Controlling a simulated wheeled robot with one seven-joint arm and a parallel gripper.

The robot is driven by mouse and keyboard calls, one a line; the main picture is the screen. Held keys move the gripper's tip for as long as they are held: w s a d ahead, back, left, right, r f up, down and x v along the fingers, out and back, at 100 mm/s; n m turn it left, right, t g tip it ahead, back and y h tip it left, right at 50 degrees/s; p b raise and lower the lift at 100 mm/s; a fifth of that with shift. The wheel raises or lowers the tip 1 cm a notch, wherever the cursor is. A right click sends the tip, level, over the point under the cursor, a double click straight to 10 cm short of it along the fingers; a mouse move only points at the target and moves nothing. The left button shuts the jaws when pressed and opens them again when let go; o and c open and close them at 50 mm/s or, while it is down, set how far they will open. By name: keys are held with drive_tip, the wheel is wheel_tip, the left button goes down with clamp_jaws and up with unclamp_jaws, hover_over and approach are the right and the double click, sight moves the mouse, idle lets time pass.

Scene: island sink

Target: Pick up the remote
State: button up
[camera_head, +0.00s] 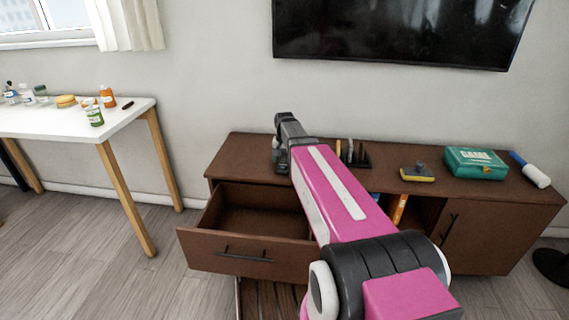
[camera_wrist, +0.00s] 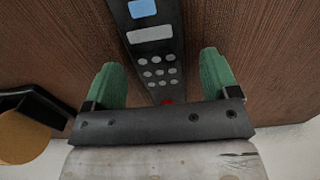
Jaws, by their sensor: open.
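The remote (camera_wrist: 155,50) is a long dark slab with a blue screen, a pale label, rows of round grey buttons and a red button. In the wrist view it lies on the brown wood top and runs up out of the frame. My gripper (camera_wrist: 160,68) is open, with one green finger on each side of the remote and a gap on both sides. The remote's near end is hidden behind the gripper body. In the head view my gripper (camera_head: 280,160) is over the left end of the brown cabinet (camera_head: 240,150), and my arm hides the remote there.
The cabinet's left drawer (camera_head: 225,255) is pulled open below my arm. A dark rack (camera_head: 352,155), a yellow-based item (camera_head: 417,174), a green case (camera_head: 476,163) and a blue-white cylinder (camera_head: 530,170) are on top. A black item with a tan disc (camera_wrist: 22,135) is near my gripper.

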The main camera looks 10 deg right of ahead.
drive_tip(key=shift+f, duration=0.35)
drive_tip(key=c, duration=1)
drive_tip(key=shift+r, duration=0.1)
drive_tip(key=shift+c, duration=0.2)
